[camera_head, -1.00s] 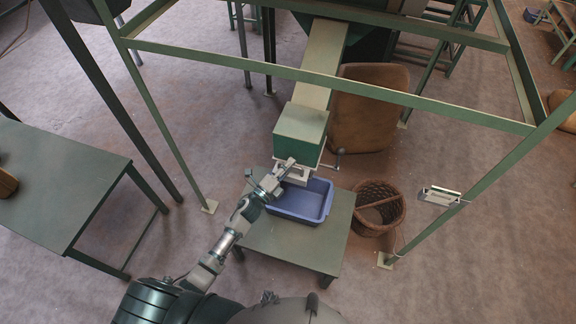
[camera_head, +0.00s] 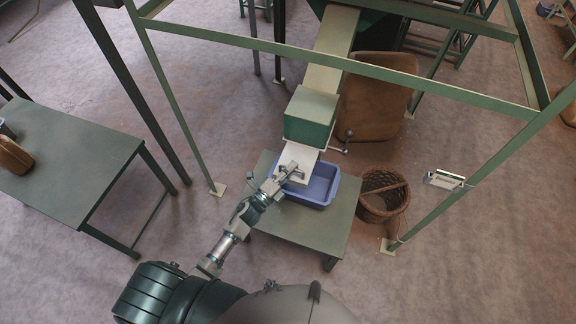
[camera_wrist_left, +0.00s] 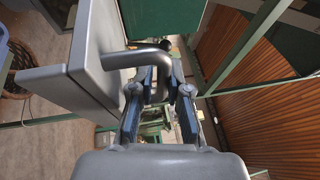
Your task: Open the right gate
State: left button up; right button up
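The gate is a pale flat plate (camera_head: 309,160) at the lower end of the chute, sticking out below the green box (camera_head: 310,117) over a blue bin. It shows close up as a grey plate in the left wrist view (camera_wrist_left: 88,50). A bent metal handle (camera_wrist_left: 125,58) stands out from it. My left gripper (camera_head: 285,172) is at the plate's front end. In the left wrist view its two dark fingers (camera_wrist_left: 165,75) sit on either side of the handle bar and appear shut on it. My right gripper is not in view.
The blue bin (camera_head: 322,190) stands on a low green table (camera_head: 300,232) under the gate. A wicker basket (camera_head: 381,196) is on the floor to the right. A small lever (camera_head: 346,142) juts from the chute's right side. Green frame posts and another table (camera_head: 62,160) flank the area.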

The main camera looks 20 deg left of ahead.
pick_arm(q)
jog(key=shift+w+d+f, duration=0.1)
jog(key=shift+w+d, duration=0.05)
jog(key=shift+d, duration=0.2)
jog(key=v, duration=1.1)
jog(key=shift+s, duration=0.45)
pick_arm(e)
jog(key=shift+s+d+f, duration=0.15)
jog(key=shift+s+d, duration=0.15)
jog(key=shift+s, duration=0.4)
pick_arm(q)
jog(key=shift+a, duration=0.3)
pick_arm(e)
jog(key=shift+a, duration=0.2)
